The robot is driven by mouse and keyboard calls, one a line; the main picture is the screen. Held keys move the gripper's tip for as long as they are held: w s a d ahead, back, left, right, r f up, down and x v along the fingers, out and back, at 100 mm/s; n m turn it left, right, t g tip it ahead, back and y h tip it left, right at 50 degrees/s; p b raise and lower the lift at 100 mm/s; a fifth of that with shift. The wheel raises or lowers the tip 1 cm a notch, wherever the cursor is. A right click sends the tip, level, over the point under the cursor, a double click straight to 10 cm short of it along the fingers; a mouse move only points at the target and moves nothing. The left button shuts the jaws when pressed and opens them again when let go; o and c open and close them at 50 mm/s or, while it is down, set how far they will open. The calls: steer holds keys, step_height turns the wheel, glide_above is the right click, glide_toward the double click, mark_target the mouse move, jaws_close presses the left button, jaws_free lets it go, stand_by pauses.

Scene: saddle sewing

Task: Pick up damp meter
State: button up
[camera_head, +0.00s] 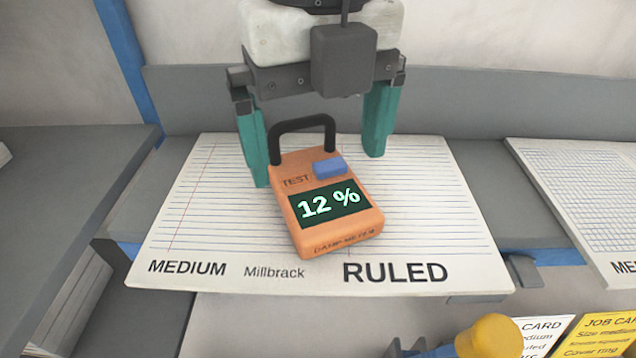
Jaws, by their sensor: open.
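The damp meter (327,232) is an orange box with a dark handle loop at its far end, a blue button and a green display reading "12 %". It lies face up on a ruled sheet block (430,225) marked "MEDIUM Millbrack RULED". My gripper (315,165) is open, with two teal fingers pointing down at the meter's far end. The left finger is close beside the handle's left side; I cannot tell whether it touches. The right finger is apart from the handle, to its right. Nothing is held.
A gridded pad (590,190) lies to the right. A white card (545,337) and a yellow job card (602,336) lie at the front right, near a yellow rounded knob (488,337). A grey ledge (60,170) is at left. The ruled sheet is clear around the meter.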

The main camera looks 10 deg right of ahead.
mark_target(319, 184)
steer(key=shift+f, duration=2)
steer(key=shift+c, duration=0.3)
steer(key=c, duration=1.1)
steer(key=shift+r, duration=0.1)
